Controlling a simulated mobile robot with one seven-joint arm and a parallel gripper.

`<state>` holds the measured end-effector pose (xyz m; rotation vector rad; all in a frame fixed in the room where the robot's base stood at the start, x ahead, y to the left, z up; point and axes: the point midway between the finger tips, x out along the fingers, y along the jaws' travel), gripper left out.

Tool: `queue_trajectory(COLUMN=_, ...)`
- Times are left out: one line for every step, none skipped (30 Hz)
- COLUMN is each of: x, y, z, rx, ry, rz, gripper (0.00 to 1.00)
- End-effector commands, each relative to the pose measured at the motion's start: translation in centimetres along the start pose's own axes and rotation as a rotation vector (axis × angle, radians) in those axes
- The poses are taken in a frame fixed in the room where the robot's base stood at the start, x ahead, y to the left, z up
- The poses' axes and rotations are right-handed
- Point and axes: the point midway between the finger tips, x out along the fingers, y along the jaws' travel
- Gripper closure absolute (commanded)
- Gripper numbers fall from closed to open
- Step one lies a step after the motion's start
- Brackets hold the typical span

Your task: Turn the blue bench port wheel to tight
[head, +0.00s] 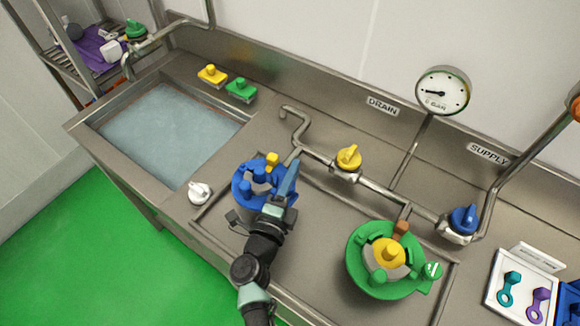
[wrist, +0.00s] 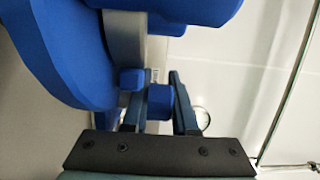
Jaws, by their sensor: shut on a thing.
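The blue bench port wheel (head: 240,186) is a round blue piece with upright pegs and a small yellow block (head: 271,160), on the left of the sunken bench tray in the head view. My gripper (head: 288,178) reaches over its right side and hides part of it. In the wrist view, my gripper (wrist: 158,98) has its two fingers on either side of a small blue peg (wrist: 159,104) and is shut on it. The large blue body (wrist: 62,50) fills the left of that view. I cannot read any tightness mark on the wheel.
A pipe with a yellow valve (head: 348,158) and a blue valve (head: 463,221) runs behind. A gauge (head: 443,91) stands at the back. A water-filled sink (head: 168,132) lies left.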

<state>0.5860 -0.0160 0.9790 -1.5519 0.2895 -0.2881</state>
Motion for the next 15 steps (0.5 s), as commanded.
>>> queue_trajectory(x=0.02, y=-0.17, z=0.01, rx=-0.001, ry=0.025, rz=0.001, gripper=1.00)
queue_trajectory(x=0.03, y=-0.19, z=-0.03, rx=-0.001, ry=0.040, rz=0.000, gripper=1.00)
queue_trajectory(x=0.02, y=-0.12, z=-0.11, rx=-0.001, ry=0.059, rz=0.000, gripper=1.00)
queue_trajectory(x=0.01, y=-0.08, z=-0.15, rx=-0.001, ry=0.070, rz=0.001, gripper=1.00)
queue_trajectory(x=0.01, y=-0.08, z=-0.21, rx=-0.001, ry=0.082, rz=0.000, gripper=1.00)
queue_trajectory(x=0.01, y=-0.05, z=-0.25, rx=-0.001, ry=0.095, rz=0.000, gripper=1.00)
queue_trajectory(x=0.01, y=-0.05, z=-0.27, rx=-0.001, ry=0.103, rz=0.000, gripper=1.00)
queue_trajectory(x=0.00, y=-0.05, z=-0.27, rx=-0.001, ry=0.110, rz=0.000, gripper=1.00)
queue_trajectory(x=-0.01, y=-0.04, z=-0.32, rx=-0.001, ry=0.119, rz=-0.001, gripper=1.00)
queue_trajectory(x=-0.02, y=-0.01, z=-0.34, rx=-0.001, ry=0.124, rz=0.000, gripper=1.00)
queue_trajectory(x=-0.03, y=0.02, z=-0.35, rx=-0.001, ry=0.128, rz=0.000, gripper=1.00)
queue_trajectory(x=-0.04, y=0.04, z=-0.38, rx=-0.001, ry=0.133, rz=0.000, gripper=1.00)
queue_trajectory(x=-0.04, y=0.05, z=-0.40, rx=-0.001, ry=0.136, rz=0.000, gripper=1.00)
queue_trajectory(x=-0.04, y=0.06, z=-0.42, rx=-0.001, ry=0.138, rz=0.000, gripper=1.00)
queue_trajectory(x=-0.04, y=0.06, z=-0.43, rx=-0.001, ry=0.140, rz=0.000, gripper=1.00)
